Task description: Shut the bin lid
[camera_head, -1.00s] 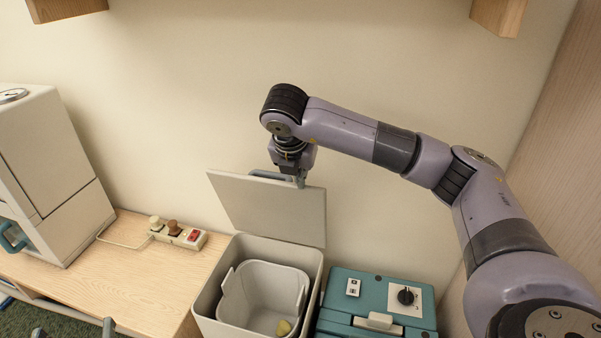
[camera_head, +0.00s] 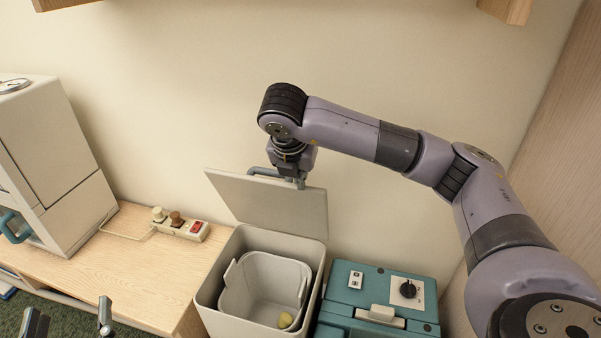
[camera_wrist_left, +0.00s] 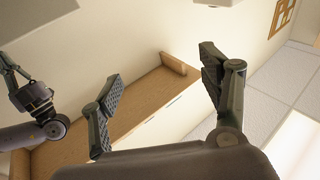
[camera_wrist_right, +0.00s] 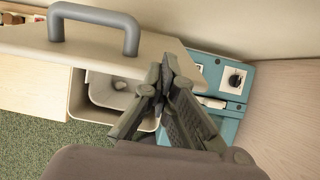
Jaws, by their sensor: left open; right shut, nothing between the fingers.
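The bin (camera_head: 208,290) stands open, with a grey inner bucket (camera_head: 236,290) inside. Its flat lid (camera_head: 265,205) is tilted up at the back, with a grey bar handle (camera_head: 262,173) on its far side. My right gripper (camera_head: 300,183) is shut and empty at the lid's top edge, right of the handle. In the right wrist view the lid (camera_wrist_right: 110,45) and handle (camera_wrist_right: 95,22) lie beside the closed fingers (camera_wrist_right: 163,85); contact is hard to tell. My left gripper (camera_wrist_left: 165,90) is open and empty; its tips show at the head view's lower left (camera_head: 70,322).
A teal box (camera_head: 375,300) with a knob stands close right of the bin. A wooden bench (camera_head: 130,265) with a power strip (camera_head: 180,225) and a beige cabinet (camera_head: 60,190) is left. A small yellow item (camera_head: 286,320) lies in the bucket. Wooden panel at far right.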

